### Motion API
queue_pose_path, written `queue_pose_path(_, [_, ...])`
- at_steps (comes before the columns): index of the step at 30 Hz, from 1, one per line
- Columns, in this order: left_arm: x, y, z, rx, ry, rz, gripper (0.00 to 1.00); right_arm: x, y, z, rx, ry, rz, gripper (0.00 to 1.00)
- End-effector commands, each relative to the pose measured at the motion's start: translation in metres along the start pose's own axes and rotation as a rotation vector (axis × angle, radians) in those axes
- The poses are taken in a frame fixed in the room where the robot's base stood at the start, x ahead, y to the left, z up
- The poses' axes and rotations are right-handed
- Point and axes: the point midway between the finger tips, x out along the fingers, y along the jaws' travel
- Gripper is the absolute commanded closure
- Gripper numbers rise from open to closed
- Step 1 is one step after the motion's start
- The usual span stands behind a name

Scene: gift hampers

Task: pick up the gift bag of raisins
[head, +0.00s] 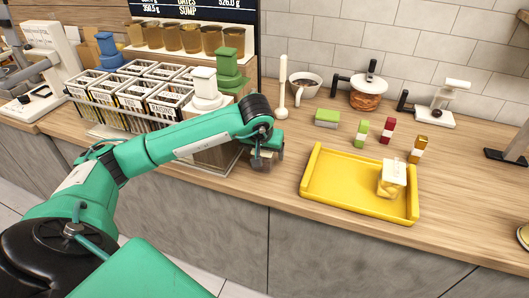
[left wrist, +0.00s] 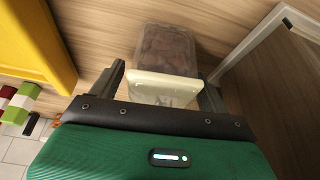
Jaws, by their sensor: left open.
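A small clear bag of brown contents with a cream top (left wrist: 165,48), which looks like the raisin gift bag, stands on the wooden counter in the left wrist view. My left gripper (left wrist: 163,82) is open, with one finger on each side of the bag's cream top; I cannot tell whether they touch it. In the head view my left gripper (head: 266,158) is low over the counter, left of the yellow tray, and mostly hides the bag. My right gripper is not in view.
A yellow tray (head: 330,197) holds another small bag (head: 391,178) with yellowish contents. A rack of labelled baskets (head: 130,98) stands left, beside a white-framed stand (left wrist: 262,38). Several coloured blocks, a cup (head: 305,85) and a jar (head: 368,95) stand behind the tray.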

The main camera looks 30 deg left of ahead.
Motion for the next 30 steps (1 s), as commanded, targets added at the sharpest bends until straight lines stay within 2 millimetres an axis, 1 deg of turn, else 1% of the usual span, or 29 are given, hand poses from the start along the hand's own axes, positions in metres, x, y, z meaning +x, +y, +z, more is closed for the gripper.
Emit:
queue_pose_path(6, [0.001,0.0,0.0,0.0,0.001,0.0,0.22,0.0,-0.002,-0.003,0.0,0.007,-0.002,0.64])
queue_pose_path(8, [0.001,0.0,0.0,0.0,0.001,0.0,0.32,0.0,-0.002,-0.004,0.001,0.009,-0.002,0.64])
queue_pose_path(9, [0.001,0.0,0.0,0.0,0.001,0.0,0.4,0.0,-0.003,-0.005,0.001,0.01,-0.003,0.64])
queue_pose_path(11, [0.001,0.0,0.0,0.0,0.001,0.0,0.51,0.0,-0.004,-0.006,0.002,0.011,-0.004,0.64])
queue_pose_path(12, [0.001,0.0,0.0,0.0,0.001,0.0,0.59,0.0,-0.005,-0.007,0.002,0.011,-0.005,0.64])
queue_pose_path(14, [0.001,0.0,0.0,0.0,0.001,0.0,0.71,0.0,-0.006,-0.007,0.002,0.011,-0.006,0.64])
queue_pose_path(15, [0.001,0.0,-0.001,-0.001,0.002,0.0,0.75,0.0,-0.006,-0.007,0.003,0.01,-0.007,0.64])
queue_pose_path(25, [-0.003,0.0,-0.002,-0.001,0.003,0.0,0.75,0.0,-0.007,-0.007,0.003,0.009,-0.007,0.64])
queue_pose_path(28, [-0.008,0.0,-0.005,-0.001,0.004,0.0,0.75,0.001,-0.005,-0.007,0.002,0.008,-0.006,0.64])
queue_pose_path(30, [-0.015,0.0,-0.008,-0.001,0.005,0.002,0.75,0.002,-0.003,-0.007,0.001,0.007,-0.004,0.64])
